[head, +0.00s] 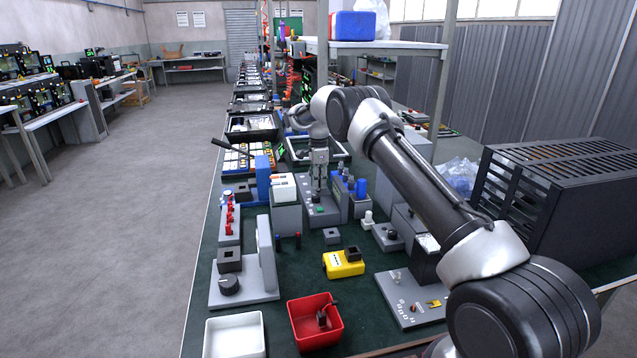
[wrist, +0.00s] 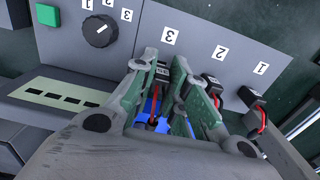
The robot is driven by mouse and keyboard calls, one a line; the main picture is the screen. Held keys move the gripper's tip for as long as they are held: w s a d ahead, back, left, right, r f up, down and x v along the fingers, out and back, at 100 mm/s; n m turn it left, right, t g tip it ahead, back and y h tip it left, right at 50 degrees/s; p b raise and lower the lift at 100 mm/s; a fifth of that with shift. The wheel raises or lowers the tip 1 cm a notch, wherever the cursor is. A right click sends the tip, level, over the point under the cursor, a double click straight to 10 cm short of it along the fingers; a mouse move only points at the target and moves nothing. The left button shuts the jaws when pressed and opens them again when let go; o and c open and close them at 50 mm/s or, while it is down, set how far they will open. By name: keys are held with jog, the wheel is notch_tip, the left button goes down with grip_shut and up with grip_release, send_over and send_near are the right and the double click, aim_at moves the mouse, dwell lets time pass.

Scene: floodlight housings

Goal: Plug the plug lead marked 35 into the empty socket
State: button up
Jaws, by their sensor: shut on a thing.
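My gripper (head: 319,186) is low over a grey panel box in the middle of the bench. In the wrist view my gripper (wrist: 165,62) is shut on a dark plug (wrist: 162,72) with a small pale label, too small to read surely, and a red lead. The plug is in front of the position marked 3 on the grey panel (wrist: 195,25). I cannot tell whether its tip is in a socket. Similar plugs with red leads sit at the positions marked 2 (wrist: 214,82) and 1 (wrist: 250,98). The fingers hide the socket at 3.
The panel carries a black dial (wrist: 100,31) and a green button (wrist: 47,15). A yellow box (head: 343,264), a red bin (head: 315,335) and a white bin (head: 235,336) stand at the front. A black slotted housing (head: 540,190) stands at the right.

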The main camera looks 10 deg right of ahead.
jog(key=shift+f, duration=0.7)
dwell(0.5)
jog(key=o, duration=0.9)
